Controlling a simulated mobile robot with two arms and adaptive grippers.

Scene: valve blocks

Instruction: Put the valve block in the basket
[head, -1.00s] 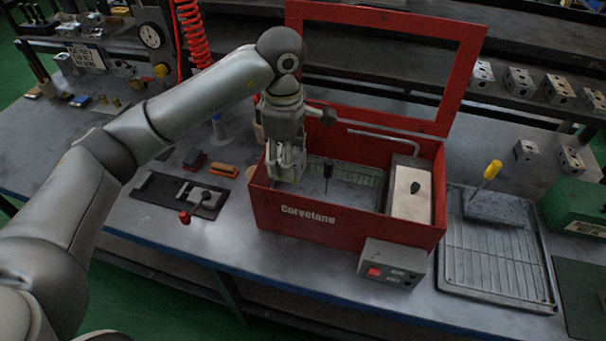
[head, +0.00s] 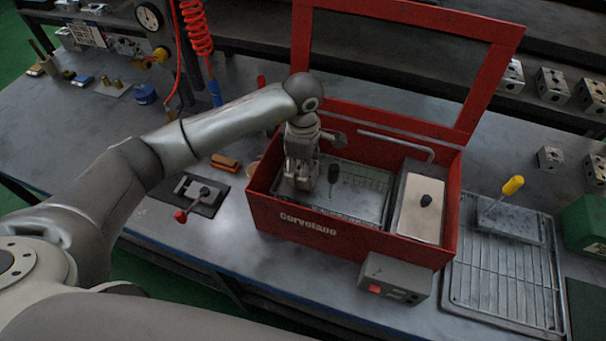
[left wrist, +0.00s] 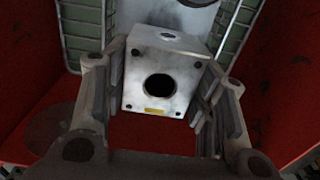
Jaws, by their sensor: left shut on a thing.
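My left gripper (head: 300,180) points down inside the left part of the red washing tank (head: 350,237). It is shut on the valve block (left wrist: 163,80), a pale metal cube with a dark round bore and a small yellow label. In the head view the block is hidden behind the gripper fingers. In the left wrist view the basket's wire sides (left wrist: 80,30) show beyond the block on both sides. I cannot tell whether the block touches the basket. My right gripper is not in view.
The tank's red lid frame (head: 395,30) stands open behind. A bent pipe (head: 397,143) and a pale-topped box (head: 420,207) are at its right. A control box (head: 395,278) sits in front. A wire rack (head: 500,275) lies right. More valve blocks (head: 552,84) stand back right.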

